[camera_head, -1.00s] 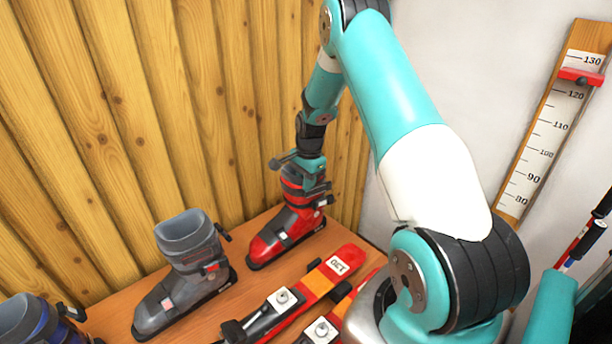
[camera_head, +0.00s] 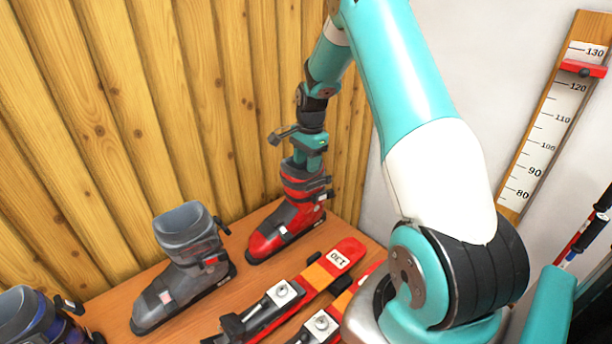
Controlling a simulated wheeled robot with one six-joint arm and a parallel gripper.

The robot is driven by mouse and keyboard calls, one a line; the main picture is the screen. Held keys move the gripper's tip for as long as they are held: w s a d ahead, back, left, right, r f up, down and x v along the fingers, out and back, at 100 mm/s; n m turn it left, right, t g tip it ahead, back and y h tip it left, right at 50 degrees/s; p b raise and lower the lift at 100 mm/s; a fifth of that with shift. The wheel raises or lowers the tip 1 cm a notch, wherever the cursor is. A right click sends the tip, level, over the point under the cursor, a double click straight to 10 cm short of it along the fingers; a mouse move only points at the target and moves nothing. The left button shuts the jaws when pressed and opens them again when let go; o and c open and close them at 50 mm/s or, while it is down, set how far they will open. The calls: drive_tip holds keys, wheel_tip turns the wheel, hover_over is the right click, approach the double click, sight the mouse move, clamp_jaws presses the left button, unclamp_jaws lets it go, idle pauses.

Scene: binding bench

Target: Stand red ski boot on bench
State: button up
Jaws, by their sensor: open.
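The red ski boot (camera_head: 284,228) stands upright on the wooden bench (camera_head: 222,312), near its back right corner by the plank wall. Its toe points to the lower left and its dark red cuff is at the top. My gripper (camera_head: 308,162) is open, pointing down just above the boot's cuff. The fingertips are close to the cuff's top edge; I cannot tell whether they touch it.
A grey boot (camera_head: 184,268) stands left of the red one, and a blue boot (camera_head: 38,318) is at the lower left. Red and orange skis (camera_head: 338,262) lie in front of the red boot. A measuring board (camera_head: 550,130) is on the right wall.

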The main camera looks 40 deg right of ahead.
drive_tip(key=r, duration=0.3)
drive_tip(key=r+b, duration=0.1)
drive_tip(key=r, duration=0.2)
drive_tip(key=shift+s+d+r, duration=0.1)
drive_tip(key=shift+d, duration=0.1)
drive_tip(key=shift+a+r, duration=0.1)
drive_tip(key=shift+r, duration=0.25)
drive_tip(key=s+a+r+n, duration=0.2)
drive_tip(key=a+r+n, duration=0.15)
drive_tip(key=a, duration=0.35)
drive_tip(key=s+a+r+n+y, duration=0.1)
drive_tip(key=s+a+r+n, duration=0.1)
drive_tip(key=a+n, duration=0.35)
drive_tip(key=s+a+r+n, duration=0.2)
drive_tip(key=a+r, duration=0.1)
drive_tip(key=a, duration=0.6)
drive_tip(key=s+a+r+n+y, duration=0.1)
drive_tip(key=s+a+n, duration=0.6)
drive_tip(key=s, duration=0.3)
drive_tip(key=s+a+n+y, duration=0.1)
drive_tip(key=s+a+n, duration=0.6)
drive_tip(key=s, duration=0.3)
drive_tip(key=shift+s+a+r+n+y, duration=0.15)
drive_tip(key=shift+a+r+n+y, duration=0.2)
drive_tip(key=shift+a, duration=0.5)
